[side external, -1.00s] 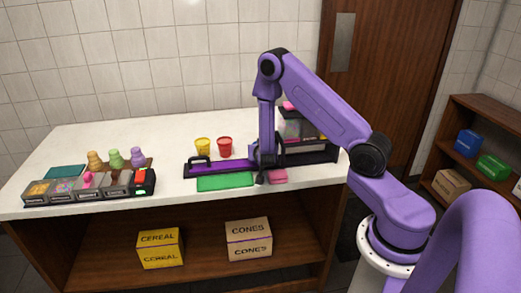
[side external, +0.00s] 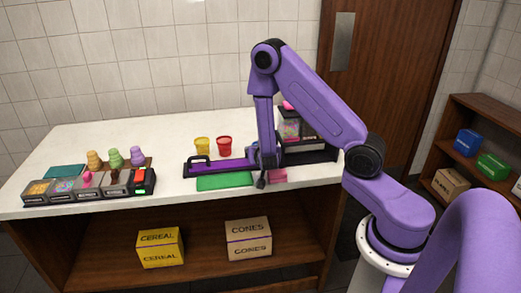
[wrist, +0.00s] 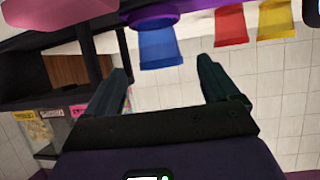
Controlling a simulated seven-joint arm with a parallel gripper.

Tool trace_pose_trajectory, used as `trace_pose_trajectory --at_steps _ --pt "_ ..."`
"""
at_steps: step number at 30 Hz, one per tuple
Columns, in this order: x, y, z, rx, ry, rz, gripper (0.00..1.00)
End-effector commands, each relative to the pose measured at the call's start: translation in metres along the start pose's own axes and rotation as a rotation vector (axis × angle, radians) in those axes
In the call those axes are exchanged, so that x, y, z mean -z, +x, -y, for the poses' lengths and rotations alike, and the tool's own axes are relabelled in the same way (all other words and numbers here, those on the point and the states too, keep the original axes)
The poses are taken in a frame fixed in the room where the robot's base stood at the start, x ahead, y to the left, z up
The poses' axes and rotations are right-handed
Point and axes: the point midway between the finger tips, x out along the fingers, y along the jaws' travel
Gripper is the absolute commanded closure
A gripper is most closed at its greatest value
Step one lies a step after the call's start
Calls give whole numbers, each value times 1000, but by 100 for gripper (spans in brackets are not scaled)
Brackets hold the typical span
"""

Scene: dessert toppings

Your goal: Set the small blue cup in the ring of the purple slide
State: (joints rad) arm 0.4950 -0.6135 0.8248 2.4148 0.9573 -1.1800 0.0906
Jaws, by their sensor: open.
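The small blue cup (wrist: 158,50) shows in the wrist view, which sees the scene roughly upside down. Its base end meets the purple ring (wrist: 152,16) of the slide, so it appears to sit in the ring; how deep I cannot tell. My gripper (wrist: 162,70) is open, with its fingers apart on either side of the cup and a gap on both sides. In the side view the purple slide (side external: 235,167) lies in a dark frame on the counter. My gripper (side external: 262,166) is low at its right part, and the arm hides the blue cup there.
A yellow cup (side external: 202,146) and a red cup (side external: 224,146) stand behind the slide. A green mat (side external: 225,181) and a pink block (side external: 278,175) lie in front. A dispenser (side external: 300,130) stands right of my gripper. Topping bins (side external: 90,187) are at left; the counter between is bare.

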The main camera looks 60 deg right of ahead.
Motion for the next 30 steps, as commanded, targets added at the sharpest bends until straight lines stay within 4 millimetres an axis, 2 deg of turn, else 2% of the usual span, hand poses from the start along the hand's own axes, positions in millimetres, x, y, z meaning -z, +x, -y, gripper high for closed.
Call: trace_pose_trajectory --at_steps 1,4,9,14,17,20,23,25,27,30 --pt "0 -12 2 5 -2 0 12" --pt "0 -32 1 4 -2 -1 12" --pt "0 -49 0 1 1 -1 12" --pt "0 -57 0 1 1 1 12" --pt "-3 -62 8 33 3 29 12" --pt "-12 -75 31 132 -6 114 12" --pt "-27 -103 64 291 -44 252 12" --pt "-39 -132 86 420 -100 358 12" --pt "-50 -166 101 542 -173 457 12" --pt "-63 -217 110 706 -311 582 12"
